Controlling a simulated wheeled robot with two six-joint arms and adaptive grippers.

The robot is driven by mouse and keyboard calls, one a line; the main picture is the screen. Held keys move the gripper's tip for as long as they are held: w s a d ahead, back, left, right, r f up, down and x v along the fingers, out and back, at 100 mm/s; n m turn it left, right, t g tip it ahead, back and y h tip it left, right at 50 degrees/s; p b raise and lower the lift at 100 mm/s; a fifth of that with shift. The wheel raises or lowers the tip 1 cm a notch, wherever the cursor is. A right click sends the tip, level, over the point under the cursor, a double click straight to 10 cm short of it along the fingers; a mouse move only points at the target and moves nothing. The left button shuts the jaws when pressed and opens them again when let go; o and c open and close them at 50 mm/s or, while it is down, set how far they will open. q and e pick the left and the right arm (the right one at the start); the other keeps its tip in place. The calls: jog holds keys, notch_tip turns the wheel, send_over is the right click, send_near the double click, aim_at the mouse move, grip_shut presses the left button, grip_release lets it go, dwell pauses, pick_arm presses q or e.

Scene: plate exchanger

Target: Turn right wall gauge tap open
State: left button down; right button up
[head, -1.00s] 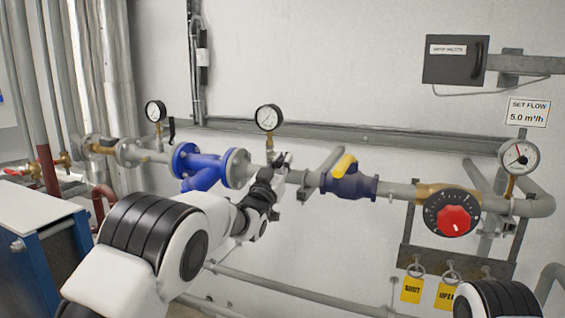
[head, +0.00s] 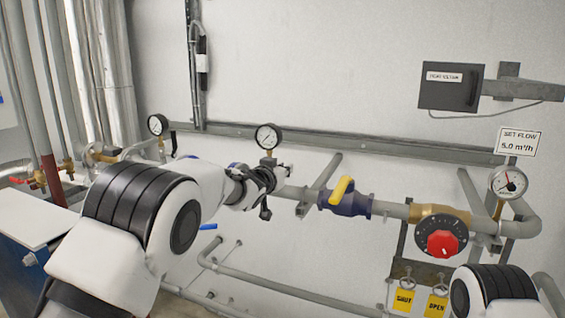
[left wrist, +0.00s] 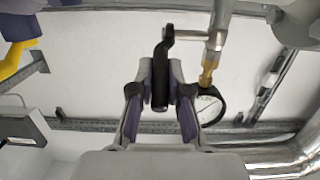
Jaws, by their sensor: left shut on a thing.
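The round white gauge (head: 267,136) of the middle of the pipe run stands on a short brass stem (head: 268,154). It also shows, partly hidden, in the left wrist view (left wrist: 209,106), where that picture looks upside down. The gauge's black tap lever (left wrist: 161,65) joins a grey metal fitting (left wrist: 216,38) beside the brass stem. My left gripper (left wrist: 160,93) is shut on the lever, one finger on each side. In the head view the left gripper (head: 277,177) is just below the gauge, and it hides the tap there. My right gripper is out of view.
A second gauge (head: 157,125) with a black lever (head: 173,140) stands to the left. To the right are a yellow-handled valve (head: 342,190), a red knob (head: 442,243) on a black dial and another gauge (head: 508,182). A grey pipe (head: 300,286) runs low along the wall.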

pick_arm(q)
jog(key=shift+w+r+g, duration=0.15)
jog(key=shift+r+g, duration=0.1)
jog(key=shift+g, duration=0.25)
jog(key=c, duration=1.1)
grip_release()
jog(key=v, duration=1.1)
jog(key=shift+s+r, duration=0.1)
jog(key=shift+s, duration=0.35)
